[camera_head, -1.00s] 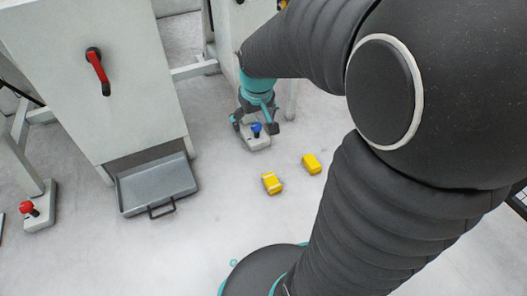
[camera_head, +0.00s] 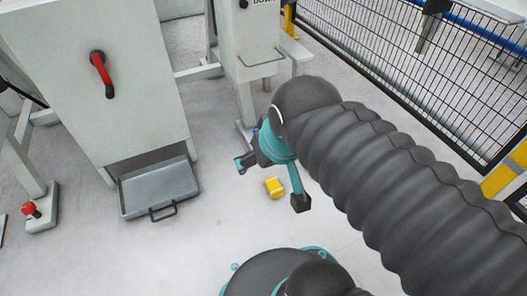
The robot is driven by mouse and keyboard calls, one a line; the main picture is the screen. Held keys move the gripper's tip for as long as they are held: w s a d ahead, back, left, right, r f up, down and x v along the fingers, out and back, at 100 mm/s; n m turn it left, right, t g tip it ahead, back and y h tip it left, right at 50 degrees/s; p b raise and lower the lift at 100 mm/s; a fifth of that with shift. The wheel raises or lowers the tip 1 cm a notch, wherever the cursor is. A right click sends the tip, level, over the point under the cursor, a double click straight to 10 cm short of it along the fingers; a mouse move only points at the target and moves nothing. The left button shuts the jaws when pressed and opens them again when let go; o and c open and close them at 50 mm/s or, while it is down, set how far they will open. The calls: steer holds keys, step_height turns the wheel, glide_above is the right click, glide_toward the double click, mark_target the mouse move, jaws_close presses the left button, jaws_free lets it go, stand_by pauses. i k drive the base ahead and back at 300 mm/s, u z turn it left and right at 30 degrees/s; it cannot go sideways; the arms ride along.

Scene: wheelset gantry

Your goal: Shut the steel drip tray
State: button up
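The steel drip tray (camera_head: 160,186) is a shallow grey pan under the white cabinet at the left. It is pulled out toward the front, with its dark looped handle (camera_head: 163,211) at the near edge. My gripper (camera_head: 271,182) is to the right of the tray, well apart from it. Its two fingers are spread wide and point down, with nothing seen between their tips.
The white cabinet (camera_head: 100,100) has a red lever (camera_head: 102,74). A red button on a pale base (camera_head: 40,212) stands at the left. A black mesh fence (camera_head: 430,80) is at the right. Floor between tray and gripper is clear.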

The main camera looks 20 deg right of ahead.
mark_target(150, 189)
steer(key=z, duration=1.7)
steer(key=k, duration=1.2)
steer(key=u, duration=1.75)
